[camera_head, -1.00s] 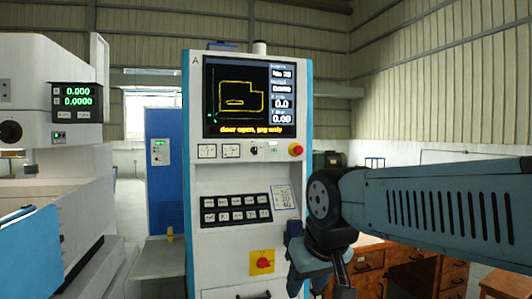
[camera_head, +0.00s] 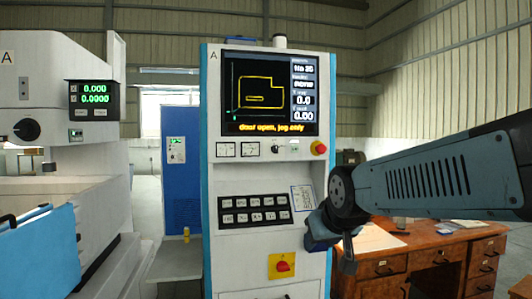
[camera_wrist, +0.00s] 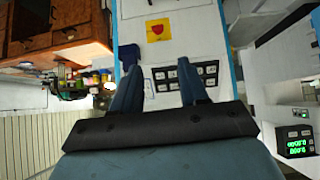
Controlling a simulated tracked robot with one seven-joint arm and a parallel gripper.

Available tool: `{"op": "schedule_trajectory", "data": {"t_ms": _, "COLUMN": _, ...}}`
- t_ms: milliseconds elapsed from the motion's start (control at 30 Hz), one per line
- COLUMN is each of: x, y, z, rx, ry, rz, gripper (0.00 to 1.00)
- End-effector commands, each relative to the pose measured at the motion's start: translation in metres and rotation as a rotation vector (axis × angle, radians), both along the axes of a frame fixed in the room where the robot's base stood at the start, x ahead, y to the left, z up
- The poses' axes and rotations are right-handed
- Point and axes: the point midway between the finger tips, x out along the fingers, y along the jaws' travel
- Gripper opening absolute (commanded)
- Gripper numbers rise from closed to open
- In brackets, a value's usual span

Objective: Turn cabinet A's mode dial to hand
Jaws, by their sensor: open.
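Cabinet A (camera_head: 212,180) is a tall white control cabinet with blue edges and an "A" at its top left. Its lit screen reads "door open, jog only". A small dark knob (camera_head: 275,149), which looks like the mode dial, sits below the screen between two meters and a red emergency stop button (camera_head: 318,147). Its setting is too small to read. My gripper (camera_head: 347,262) is open and empty, low at the cabinet's right side, well below the knob. In the wrist view my gripper (camera_wrist: 159,66) has its fingers spread towards the keypad (camera_wrist: 186,78); the knob cannot be made out there.
A red rotary switch on a yellow plate (camera_head: 282,265) is low on the cabinet. A white machine (camera_head: 60,150) with a green readout stands left, with a blue panel (camera_head: 40,255) in front. A wooden desk (camera_head: 430,252) stands right, behind my arm. A blue cabinet (camera_head: 181,165) is behind.

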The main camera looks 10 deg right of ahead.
Motion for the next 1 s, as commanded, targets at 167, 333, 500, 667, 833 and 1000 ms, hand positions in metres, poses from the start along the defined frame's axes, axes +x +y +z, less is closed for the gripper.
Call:
{"op": "schedule_trajectory", "data": {"t_ms": 167, "x": 0.078, "y": 0.002, "z": 0.025, "rx": -0.016, "ry": -0.230, "rz": 0.005, "gripper": 0.44}}
{"op": "schedule_trajectory", "data": {"t_ms": 333, "x": 0.142, "y": 0.005, "z": 0.050, "rx": -0.021, "ry": -0.456, "rz": 0.016, "gripper": 0.44}}
{"op": "schedule_trajectory", "data": {"t_ms": 500, "x": 0.194, "y": 0.007, "z": 0.073, "rx": -0.014, "ry": -0.682, "rz": 0.029, "gripper": 0.44}}
{"op": "schedule_trajectory", "data": {"t_ms": 667, "x": 0.229, "y": 0.004, "z": 0.092, "rx": -0.001, "ry": -0.889, "rz": 0.033, "gripper": 0.44}}
{"op": "schedule_trajectory", "data": {"t_ms": 833, "x": 0.250, "y": 0.000, "z": 0.106, "rx": 0.013, "ry": -1.062, "rz": 0.029, "gripper": 0.44}}
{"op": "schedule_trajectory", "data": {"t_ms": 1000, "x": 0.256, "y": -0.003, "z": 0.112, "rx": 0.020, "ry": -1.153, "rz": 0.025, "gripper": 0.44}}
